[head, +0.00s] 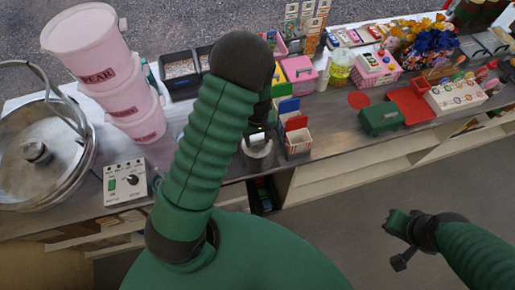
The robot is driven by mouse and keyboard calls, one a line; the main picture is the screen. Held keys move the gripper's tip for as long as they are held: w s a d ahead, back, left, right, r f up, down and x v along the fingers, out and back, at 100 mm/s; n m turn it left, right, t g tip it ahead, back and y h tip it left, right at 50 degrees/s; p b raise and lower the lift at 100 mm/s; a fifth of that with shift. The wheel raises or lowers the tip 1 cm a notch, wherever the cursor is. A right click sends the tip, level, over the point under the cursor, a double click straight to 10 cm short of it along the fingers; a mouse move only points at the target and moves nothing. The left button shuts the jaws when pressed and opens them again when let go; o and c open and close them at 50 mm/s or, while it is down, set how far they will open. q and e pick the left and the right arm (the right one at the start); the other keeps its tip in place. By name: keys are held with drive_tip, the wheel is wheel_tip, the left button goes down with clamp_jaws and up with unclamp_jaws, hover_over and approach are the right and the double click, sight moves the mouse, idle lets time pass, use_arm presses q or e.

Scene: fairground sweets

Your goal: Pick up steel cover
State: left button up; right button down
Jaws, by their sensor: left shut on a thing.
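My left arm rises through the middle of the head view and bends down to the counter. My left gripper (257,133) is at the counter's front edge, shut on a small round grey metal piece, which looks like the steel cover (258,157). The arm and gripper hide part of it, and I cannot tell whether it is clear of the counter. My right gripper (398,222) is low at the right, over the floor, away from the counter; its finger opening is not clear.
A striped box (298,143) stands close to the right of the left gripper. A large steel bowl (45,155), a control box (125,182) and stacked pink buckets (110,80) stand at the left. A green box (381,118) and a red lid lie further right.

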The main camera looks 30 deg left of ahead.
use_arm(q)
drive_tip(key=shift+a+f, duration=0.1)
drive_tip(key=shift+a, duration=0.3)
clamp_jaws()
drive_tip(key=shift+a, duration=0.15)
use_arm(e)
drive_tip(key=shift+a+r, duration=0.1)
drive_tip(key=shift+a, duration=0.45)
drive_tip(key=shift+d, duration=0.15)
